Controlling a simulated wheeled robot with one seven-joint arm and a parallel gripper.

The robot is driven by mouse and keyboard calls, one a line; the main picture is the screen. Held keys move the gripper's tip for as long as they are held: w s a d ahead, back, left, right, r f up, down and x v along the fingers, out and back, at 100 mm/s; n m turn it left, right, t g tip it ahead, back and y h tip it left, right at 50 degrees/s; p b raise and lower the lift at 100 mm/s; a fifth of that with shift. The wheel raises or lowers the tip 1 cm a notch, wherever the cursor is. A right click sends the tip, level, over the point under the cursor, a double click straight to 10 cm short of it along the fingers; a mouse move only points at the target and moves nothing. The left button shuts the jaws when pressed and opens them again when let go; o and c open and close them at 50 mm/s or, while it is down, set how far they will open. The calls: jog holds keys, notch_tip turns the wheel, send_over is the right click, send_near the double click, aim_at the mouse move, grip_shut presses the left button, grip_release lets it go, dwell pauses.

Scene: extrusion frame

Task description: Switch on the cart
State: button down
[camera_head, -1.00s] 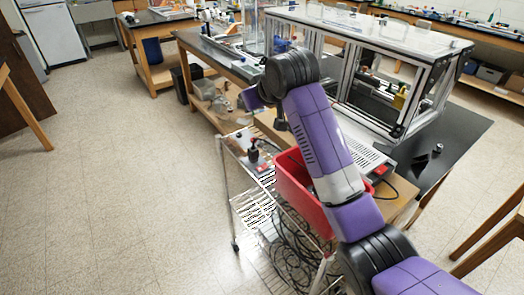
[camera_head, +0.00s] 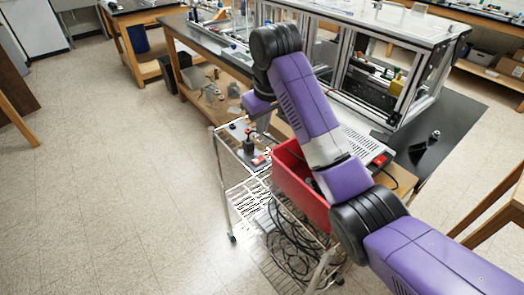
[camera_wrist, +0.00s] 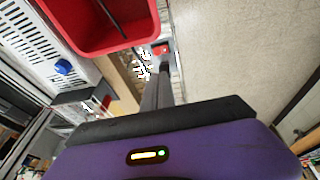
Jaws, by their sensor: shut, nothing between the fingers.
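The cart (camera_head: 222,185) is a wire-shelf metal cart at the centre of the head view. On its top, near the left end, are a small red switch-like part (camera_head: 260,160) and a dark upright knob-like part (camera_head: 248,143). In the wrist view the red part (camera_wrist: 159,49) shows just beyond the tips of my gripper (camera_wrist: 165,66). The fingers are shut and empty, and I cannot tell whether they touch anything. In the head view my wrist hangs over the cart's top, with the fingers mostly hidden or too small to make out.
A red bin (camera_head: 301,190) stands on the cart, close beside my arm; it also shows in the wrist view (camera_wrist: 95,45). A black-topped bench with a framed clear enclosure (camera_head: 385,35) is behind. Cables (camera_head: 290,245) lie on the lower shelf. The floor at left is clear.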

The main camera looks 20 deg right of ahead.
jog(key=p, duration=0.2)
send_near(262, 157)
jog(key=x, duration=0.5)
jog(key=shift+w+a+f, duration=0.1)
jog(key=shift+w+a, duration=0.15)
jog(key=shift+d+f, duration=0.1)
jog(key=shift+f, duration=0.45)
jog(key=shift+w+d, duration=0.1)
jog(key=shift+d+f+y, duration=0.15)
jog(key=shift+f+y, duration=0.2)
jog(key=shift+y, duration=0.05)
